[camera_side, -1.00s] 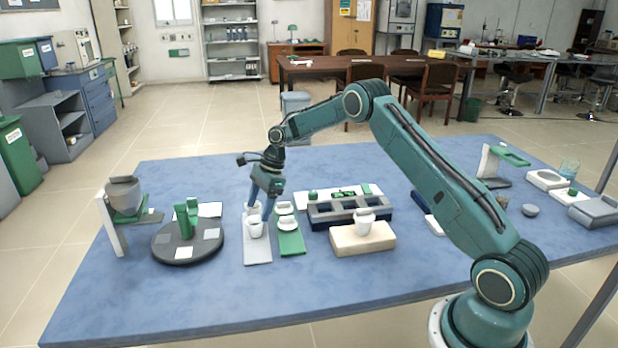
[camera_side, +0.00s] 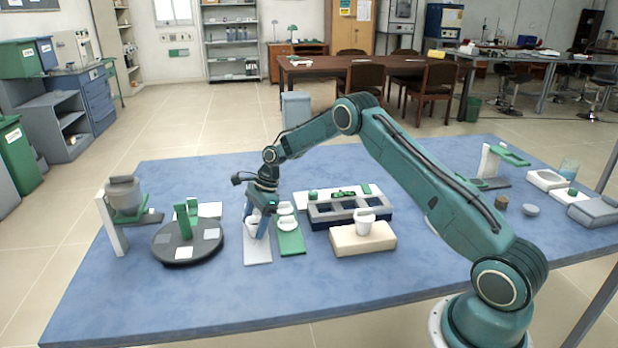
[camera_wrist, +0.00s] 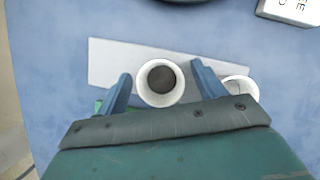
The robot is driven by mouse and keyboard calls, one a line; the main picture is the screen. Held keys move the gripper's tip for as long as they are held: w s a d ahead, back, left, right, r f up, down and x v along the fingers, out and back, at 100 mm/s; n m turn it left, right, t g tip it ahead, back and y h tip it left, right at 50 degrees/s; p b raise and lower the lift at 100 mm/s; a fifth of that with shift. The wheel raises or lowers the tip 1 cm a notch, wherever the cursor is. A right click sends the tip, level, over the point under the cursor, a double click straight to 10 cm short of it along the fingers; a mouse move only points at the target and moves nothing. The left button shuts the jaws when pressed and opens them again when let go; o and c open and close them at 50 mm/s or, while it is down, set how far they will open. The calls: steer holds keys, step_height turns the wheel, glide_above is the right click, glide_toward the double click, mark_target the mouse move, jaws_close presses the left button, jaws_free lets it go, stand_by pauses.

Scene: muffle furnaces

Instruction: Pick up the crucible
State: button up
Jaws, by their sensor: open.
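In the wrist view a white crucible (camera_wrist: 160,83) with a dark inside stands upright on a light grey plate (camera_wrist: 115,62). My gripper (camera_wrist: 161,82) is open, with one blue finger on each side of this crucible and visible gaps to it. A second white crucible (camera_wrist: 243,86) on the same plate is partly hidden behind the right finger. In the side view my gripper (camera_side: 257,228) is low over the grey plate (camera_side: 257,255), and its fingers mostly cover the crucibles there. Another white crucible (camera_side: 364,222) stands on a cream block (camera_side: 350,243).
A green plate with white lids (camera_side: 291,245) lies close on the right of the grey plate. A dark rack (camera_side: 347,213) stands behind the cream block. A round dark turntable (camera_side: 180,252) is at the left. The blue tabletop in front is clear.

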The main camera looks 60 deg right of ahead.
stand_by(0.3)
steer(key=c, duration=1.1)
steer(key=shift+r, duration=0.1)
step_height(320, 180, up, 10)
steer(key=shift+f, duration=0.1)
stand_by(0.4)
steer(key=s+d, duration=0.4)
steer(key=d, duration=0.1)
steer(key=s+d+r, duration=0.1)
steer(key=s+d, duration=0.3)
steer(key=d, duration=0.2)
steer(key=s+d, duration=0.5)
steer(key=d, duration=0.1)
steer(key=shift+d+r, duration=0.1)
steer(key=shift+r, duration=0.3)
